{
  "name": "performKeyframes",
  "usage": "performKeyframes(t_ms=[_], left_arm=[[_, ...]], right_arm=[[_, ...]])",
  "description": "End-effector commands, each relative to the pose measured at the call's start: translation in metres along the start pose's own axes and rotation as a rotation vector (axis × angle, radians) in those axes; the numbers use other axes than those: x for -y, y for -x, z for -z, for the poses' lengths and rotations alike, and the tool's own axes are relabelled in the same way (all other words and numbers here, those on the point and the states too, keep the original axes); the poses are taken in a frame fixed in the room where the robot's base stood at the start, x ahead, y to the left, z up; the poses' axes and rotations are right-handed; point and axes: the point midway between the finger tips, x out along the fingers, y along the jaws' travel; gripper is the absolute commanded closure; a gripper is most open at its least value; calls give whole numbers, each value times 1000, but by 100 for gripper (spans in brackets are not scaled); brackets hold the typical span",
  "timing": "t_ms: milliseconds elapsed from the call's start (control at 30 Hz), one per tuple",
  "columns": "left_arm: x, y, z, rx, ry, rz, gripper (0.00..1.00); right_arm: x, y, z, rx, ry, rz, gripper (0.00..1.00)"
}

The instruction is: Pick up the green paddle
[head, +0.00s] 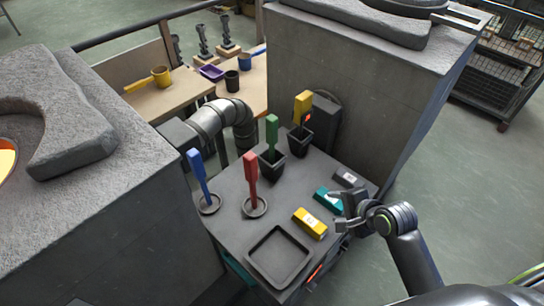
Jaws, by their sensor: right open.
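The green paddle (271,132) stands upright with its lower end in a dark square pot (272,166) on the grey worktop. A yellow paddle (302,106) stands in a similar pot behind and to its right. A blue paddle (198,174) and a red paddle (250,172) stand in round dark holders to its left and front. My right gripper (341,211) is open and empty at the right edge of the worktop, beside the teal block, well apart from the green paddle. My left gripper is not in view.
An empty dark tray (252,262) sits at the front. Large grey blocks flank the worktop; a thick pipe (212,119) lies behind.

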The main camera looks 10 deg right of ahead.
Motion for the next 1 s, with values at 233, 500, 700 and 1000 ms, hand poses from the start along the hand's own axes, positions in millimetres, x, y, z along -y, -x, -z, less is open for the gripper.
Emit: performKeyframes(t_ms=[233,500,700,1000], left_arm=[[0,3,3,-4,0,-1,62],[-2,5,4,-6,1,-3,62],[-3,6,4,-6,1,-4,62],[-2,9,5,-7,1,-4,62]], right_arm=[[76,3,-10,157,-507,121,49],[144,16,-21,365,-1003,146,49],[170,24,-26,456,-1199,127,49],[186,-1,-37,481,-1249,117,49]])
